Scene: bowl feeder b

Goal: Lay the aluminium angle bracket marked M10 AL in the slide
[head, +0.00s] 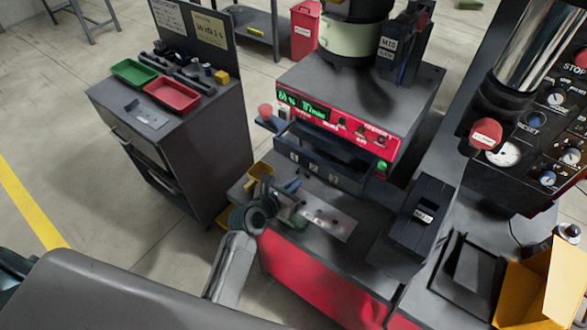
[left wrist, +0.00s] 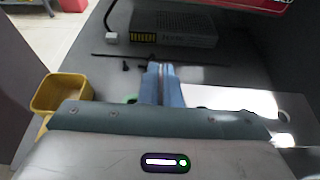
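My left gripper (head: 291,186) is low over the front of the machine bench, beside a bright metal plate (head: 328,222) with dark marks or holes. In the left wrist view its two blue fingers (left wrist: 164,82) lie almost together, with only a thin line between them, and I make out no part held there. The plate also shows in the left wrist view (left wrist: 235,103), to the right of the fingers. A dark block with a white label (head: 424,214) stands to the right; its print is too small to read. I cannot pick out the aluminium bracket or the slide with certainty. My right gripper is not in view.
A yellow bin (head: 262,172) sits left of the gripper. Behind is the feeder with its red control panel (head: 335,125) and a dark tray front (head: 325,165). A cabinet with a green tray (head: 134,72) and a red tray (head: 171,94) stands left. A press panel is at right.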

